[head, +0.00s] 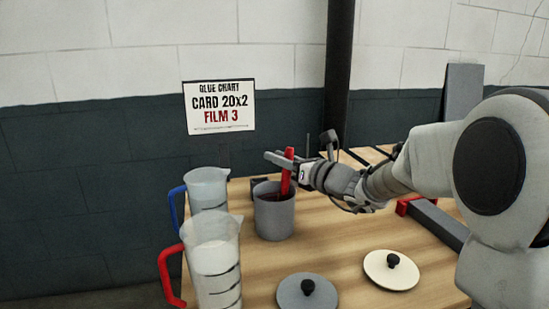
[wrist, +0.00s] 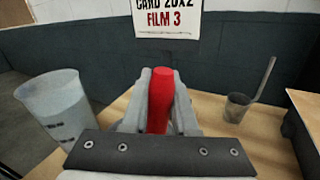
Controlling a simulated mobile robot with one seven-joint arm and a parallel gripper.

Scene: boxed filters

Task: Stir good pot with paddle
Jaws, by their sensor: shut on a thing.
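A grey pot (head: 275,220) stands open on the wooden table, below the sign. A red paddle (head: 287,172) stands nearly upright with its lower end inside the pot; its tip is hidden by the pot wall. My gripper (head: 284,164) is above the pot, shut on the paddle's upper part. In the wrist view the red paddle (wrist: 160,100) shows between the fingers (wrist: 160,112). The pot is not visible in the wrist view, and its contents cannot be made out clearly.
Two clear jugs, one blue-handled (head: 207,190) and one red-handled (head: 215,260), stand left of the pot. A grey lid (head: 290,291) and a cream lid (head: 380,276) lie in front. A small cup with a stick (wrist: 237,108) stands right. The sign (head: 219,107) reads "CARD 20x2 FILM 3".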

